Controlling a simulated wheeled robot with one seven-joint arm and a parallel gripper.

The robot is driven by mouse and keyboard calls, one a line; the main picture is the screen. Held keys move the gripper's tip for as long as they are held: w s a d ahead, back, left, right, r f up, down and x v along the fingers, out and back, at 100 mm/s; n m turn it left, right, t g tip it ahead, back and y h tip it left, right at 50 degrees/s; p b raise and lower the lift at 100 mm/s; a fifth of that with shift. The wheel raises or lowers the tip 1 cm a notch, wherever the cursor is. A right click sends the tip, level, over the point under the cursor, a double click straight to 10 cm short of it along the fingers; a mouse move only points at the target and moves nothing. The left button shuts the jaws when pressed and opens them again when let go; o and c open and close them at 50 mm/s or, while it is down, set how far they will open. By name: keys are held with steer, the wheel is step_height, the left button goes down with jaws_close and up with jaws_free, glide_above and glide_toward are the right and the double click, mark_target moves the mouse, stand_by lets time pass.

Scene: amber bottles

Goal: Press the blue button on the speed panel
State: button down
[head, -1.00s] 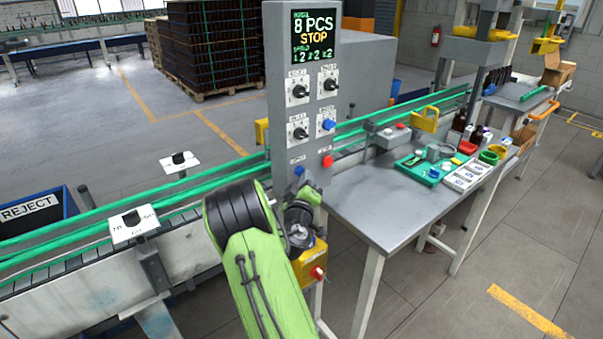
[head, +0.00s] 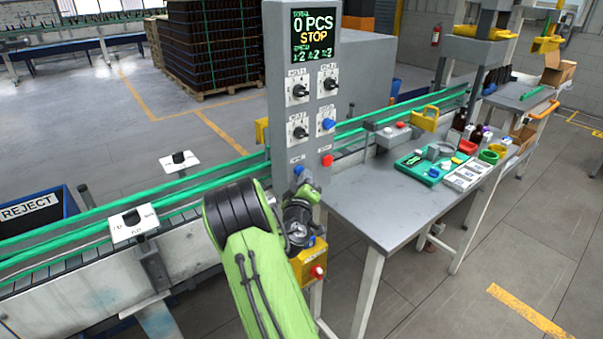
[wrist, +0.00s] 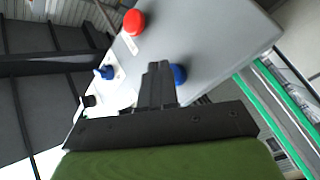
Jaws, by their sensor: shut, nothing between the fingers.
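The speed panel (head: 281,110) is a tall grey box with a lit screen (head: 313,37) reading "0 PCS STOP". The blue button (head: 299,170) is low on its front, left of a red button (head: 327,160). In the wrist view the blue button (wrist: 179,74) shows just right of the tips of my gripper (wrist: 158,68), which partly cover its side. The red button (wrist: 133,22) is at the upper left there. My gripper is shut and empty. I cannot tell whether its tips touch the blue button. In the head view my arm hides the fingers.
Several knobs sit above the buttons, one of them blue (head: 327,124). A conveyor with green rails (head: 180,188) runs behind the panel. A grey table (head: 380,205) with a green tray (head: 417,172) stands to the right. A yellow box with a red button (head: 317,271) is below the panel.

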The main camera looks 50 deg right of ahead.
steer(key=shift+s+a+b, duration=0.2)
steer(key=shift+s+b, duration=0.25)
steer(key=shift+s, duration=0.2)
steer(key=shift+s+a+b, duration=0.2)
steer(key=shift+s+b, duration=0.25)
steer(key=shift+s, duration=0.35)
steer(key=shift+s+a+b, duration=0.15)
steer(key=shift+s+b, duration=0.35)
steer(key=shift+s, duration=0.35)
steer(key=shift+s+a+b, duration=0.2)
steer(key=shift+s+b, duration=0.25)
steer(key=shift+s, duration=0.35)
